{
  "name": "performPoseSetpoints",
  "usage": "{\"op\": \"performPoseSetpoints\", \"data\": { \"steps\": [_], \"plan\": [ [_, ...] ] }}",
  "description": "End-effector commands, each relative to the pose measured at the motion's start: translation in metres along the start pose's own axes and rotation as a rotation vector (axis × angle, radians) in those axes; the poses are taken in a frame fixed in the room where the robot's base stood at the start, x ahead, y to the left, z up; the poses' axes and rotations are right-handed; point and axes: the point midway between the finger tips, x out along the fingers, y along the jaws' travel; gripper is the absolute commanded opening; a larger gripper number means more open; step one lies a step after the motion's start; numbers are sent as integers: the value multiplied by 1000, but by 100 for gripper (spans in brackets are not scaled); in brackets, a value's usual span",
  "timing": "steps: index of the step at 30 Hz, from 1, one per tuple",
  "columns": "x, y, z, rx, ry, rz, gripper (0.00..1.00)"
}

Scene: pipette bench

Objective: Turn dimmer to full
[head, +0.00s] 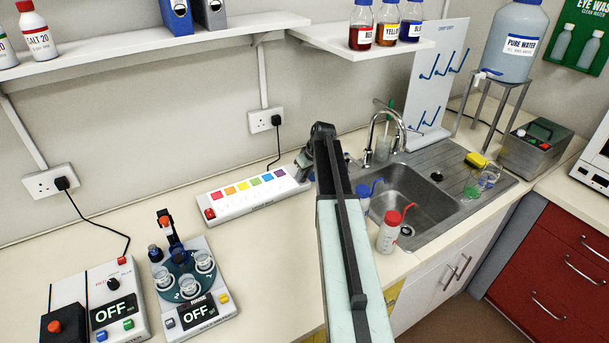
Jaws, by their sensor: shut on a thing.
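The white light bar (250,197) lies on the bench against the back wall. It has a row of coloured squares, from red to purple, and a red switch at its left end. My gripper (302,172) is at the right end of the bar, pointing down, and is shut on what appears to be the dimmer knob there. The jaws and my arm hide the knob, so its setting cannot be read.
A sink (405,200) with a tap is right of my arm, with a red-topped wash bottle (389,232) close by. A rinse carousel (188,290) and a dial box (98,305), both reading OFF, stand at the left. A shelf (130,45) hangs above.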

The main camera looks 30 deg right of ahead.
Motion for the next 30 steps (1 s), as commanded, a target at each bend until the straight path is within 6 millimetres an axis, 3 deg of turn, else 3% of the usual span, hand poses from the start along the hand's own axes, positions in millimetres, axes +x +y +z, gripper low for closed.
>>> {"op": "performPoseSetpoints", "data": {
  "steps": [15,30],
  "plan": [
    [0,-4,0,365,15,150,0],
    [1,-5,-1,522,21,214,0]
  ]
}}
